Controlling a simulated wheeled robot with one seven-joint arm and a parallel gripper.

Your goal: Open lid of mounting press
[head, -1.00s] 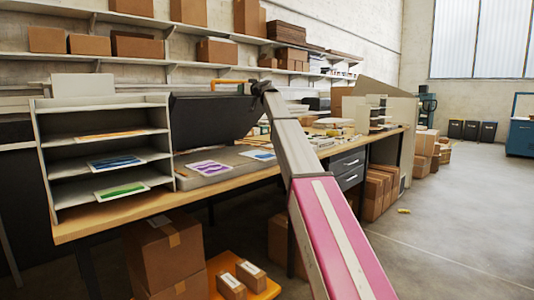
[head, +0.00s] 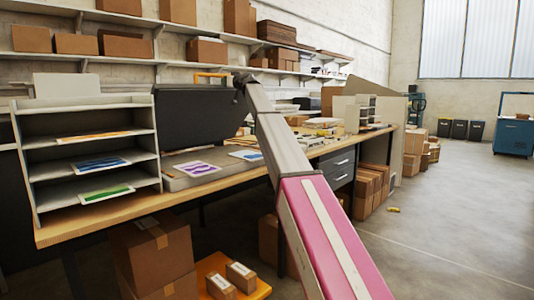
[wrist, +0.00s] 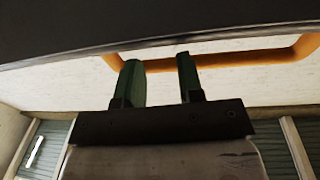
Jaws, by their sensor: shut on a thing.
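The mounting press stands on the bench with its dark lid (head: 200,118) raised and steeply tilted above the grey bed (head: 178,182). An orange handle (head: 210,75) runs along the lid's top edge. My gripper (head: 240,80) is at the right end of the lid's top, and its fingers are too small to make out there. In the wrist view, the two green fingers of my gripper (wrist: 158,70) are at the orange handle (wrist: 235,60), shut on it. The dark lid (wrist: 110,25) fills the top of that view.
A grey paper rack (head: 90,155) with coloured sheets stands left of the press. A wall shelf (head: 130,60) with boxes runs behind. Boxes (head: 155,245) sit under the bench. The floor (head: 440,220) on the right is mostly clear.

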